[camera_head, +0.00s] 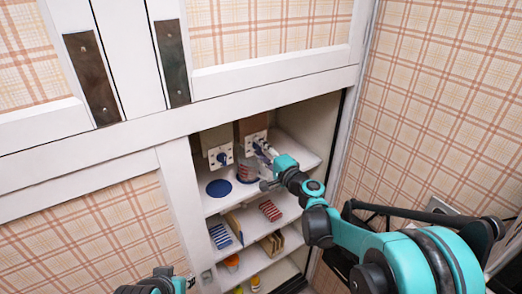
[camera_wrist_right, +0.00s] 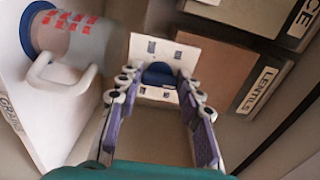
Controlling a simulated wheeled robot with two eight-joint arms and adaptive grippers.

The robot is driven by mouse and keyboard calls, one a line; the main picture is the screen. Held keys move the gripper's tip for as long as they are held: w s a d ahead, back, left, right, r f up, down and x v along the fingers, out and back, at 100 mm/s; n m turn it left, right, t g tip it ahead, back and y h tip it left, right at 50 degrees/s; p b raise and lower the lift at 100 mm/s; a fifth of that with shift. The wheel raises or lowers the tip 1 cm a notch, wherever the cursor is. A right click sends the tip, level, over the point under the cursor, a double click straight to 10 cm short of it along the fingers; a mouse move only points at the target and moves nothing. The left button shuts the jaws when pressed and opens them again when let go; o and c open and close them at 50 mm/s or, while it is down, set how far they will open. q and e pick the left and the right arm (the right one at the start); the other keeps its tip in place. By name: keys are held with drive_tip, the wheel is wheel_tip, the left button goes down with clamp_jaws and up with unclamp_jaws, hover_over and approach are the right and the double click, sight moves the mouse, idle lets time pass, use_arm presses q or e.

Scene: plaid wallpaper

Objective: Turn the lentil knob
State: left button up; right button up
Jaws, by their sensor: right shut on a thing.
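The lentil knob is blue and sits on a white plate with dark square marks (camera_wrist_right: 150,50). The knob (camera_wrist_right: 157,73) is between the fingertips of my right gripper (camera_wrist_right: 157,84) in the right wrist view, and the gripper is shut on it. The brown dispenser box (camera_wrist_right: 205,72) behind the plate carries a LENTILS label (camera_wrist_right: 258,90). In the head view my right gripper (camera_head: 262,147) reaches the right-hand plate (camera_head: 251,140) and hides most of the knob. Part of my left gripper (camera_head: 188,281) shows at the bottom edge; its fingers are too small to read.
A second dispenser plate with a blue knob (camera_head: 221,157) is just left. A grey cup with red marks (camera_wrist_right: 75,38) stands beside my right gripper; a blue round mat (camera_head: 219,188) lies left of it. Lower shelves hold packets (camera_head: 270,211). The cabinet's side wall is close on the right.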

drive_tip(key=o, duration=1.2)
drive_tip(key=shift+c, duration=0.2)
drive_tip(key=v, duration=1.2)
